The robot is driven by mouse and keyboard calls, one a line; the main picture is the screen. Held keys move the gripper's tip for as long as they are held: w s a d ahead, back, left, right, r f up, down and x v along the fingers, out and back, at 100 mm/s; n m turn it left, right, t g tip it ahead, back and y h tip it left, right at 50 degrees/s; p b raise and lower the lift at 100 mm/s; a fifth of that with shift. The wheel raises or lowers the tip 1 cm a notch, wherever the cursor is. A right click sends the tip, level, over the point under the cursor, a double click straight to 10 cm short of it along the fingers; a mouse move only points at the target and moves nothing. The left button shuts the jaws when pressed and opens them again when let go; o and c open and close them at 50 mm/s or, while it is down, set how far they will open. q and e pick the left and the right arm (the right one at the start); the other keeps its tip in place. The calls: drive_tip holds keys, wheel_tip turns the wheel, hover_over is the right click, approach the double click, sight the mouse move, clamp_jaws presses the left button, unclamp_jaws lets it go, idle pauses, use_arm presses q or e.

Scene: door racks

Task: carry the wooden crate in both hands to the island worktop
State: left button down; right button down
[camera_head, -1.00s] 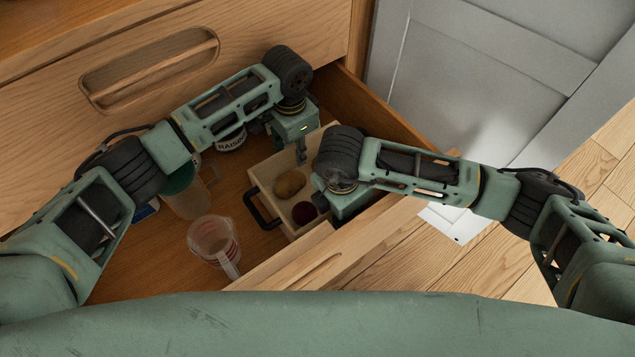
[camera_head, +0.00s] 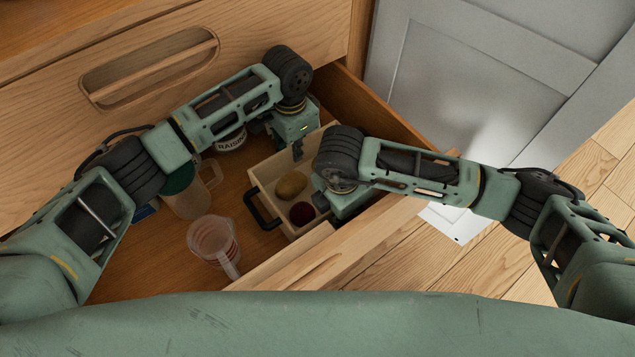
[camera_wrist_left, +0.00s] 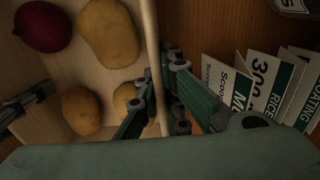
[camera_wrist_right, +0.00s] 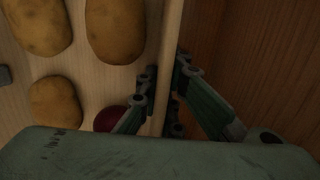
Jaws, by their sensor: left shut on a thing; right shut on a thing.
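The pale wooden crate (camera_head: 266,197) stands in the open drawer and holds several potatoes (camera_head: 291,185) and a dark red onion (camera_head: 302,213). A black handle (camera_head: 262,212) is on its near-left end. My left gripper (camera_head: 298,152) is at the crate's far side wall; in the left wrist view its fingers (camera_wrist_left: 157,95) are shut on that wall (camera_wrist_left: 150,35). My right gripper is at the opposite side wall; in the right wrist view its fingers (camera_wrist_right: 161,92) straddle and grip that wall (camera_wrist_right: 171,40). In the head view its fingertips are hidden by its own wrist.
The drawer front (camera_head: 340,258) is close to the crate. The island worktop is not in view.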

use_arm(q)
drive_tip(key=shift+r, duration=0.25)
use_arm(e)
drive_tip(key=shift+r, duration=0.25)
